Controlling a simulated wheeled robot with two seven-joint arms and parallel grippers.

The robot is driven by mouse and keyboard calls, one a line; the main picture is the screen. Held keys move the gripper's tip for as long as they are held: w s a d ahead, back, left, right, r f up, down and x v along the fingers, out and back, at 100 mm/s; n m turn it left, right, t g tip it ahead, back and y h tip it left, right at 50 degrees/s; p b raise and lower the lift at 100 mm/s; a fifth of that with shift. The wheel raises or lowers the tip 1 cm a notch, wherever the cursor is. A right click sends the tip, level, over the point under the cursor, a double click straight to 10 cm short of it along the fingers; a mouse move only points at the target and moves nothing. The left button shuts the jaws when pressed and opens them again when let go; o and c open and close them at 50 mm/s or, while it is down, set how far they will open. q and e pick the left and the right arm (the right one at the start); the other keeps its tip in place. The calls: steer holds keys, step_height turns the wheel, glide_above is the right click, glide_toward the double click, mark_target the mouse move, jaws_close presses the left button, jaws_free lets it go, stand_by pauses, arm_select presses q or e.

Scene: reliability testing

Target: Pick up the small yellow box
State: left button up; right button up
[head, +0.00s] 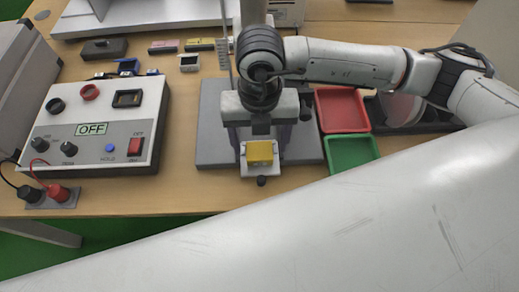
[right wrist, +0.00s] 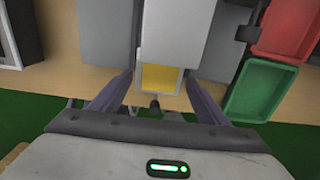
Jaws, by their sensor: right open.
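The small yellow box (head: 260,152) sits in a light-coloured holder (head: 262,172) with a dark knob at its front, on a grey base plate (head: 213,135). My right gripper (head: 261,134) is over the holder, pointing down. In the right wrist view, its two fingers (right wrist: 160,80) are spread wide, one to each side of the yellow box (right wrist: 161,79), with nothing held between them. A grey block hides the box's far part there. Finger height relative to the box is hard to tell. My left gripper is not in view.
A red tray (head: 341,109) and a green tray (head: 351,151) stand close on the right. A control box (head: 95,158) marked OFF, with knobs and switches, stands on the left. A thin upright rod (head: 226,45) is left of my right wrist. The table's front edge is near.

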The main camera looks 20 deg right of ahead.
steer(key=shift+f, duration=0.75)
steer(key=c, duration=1.1)
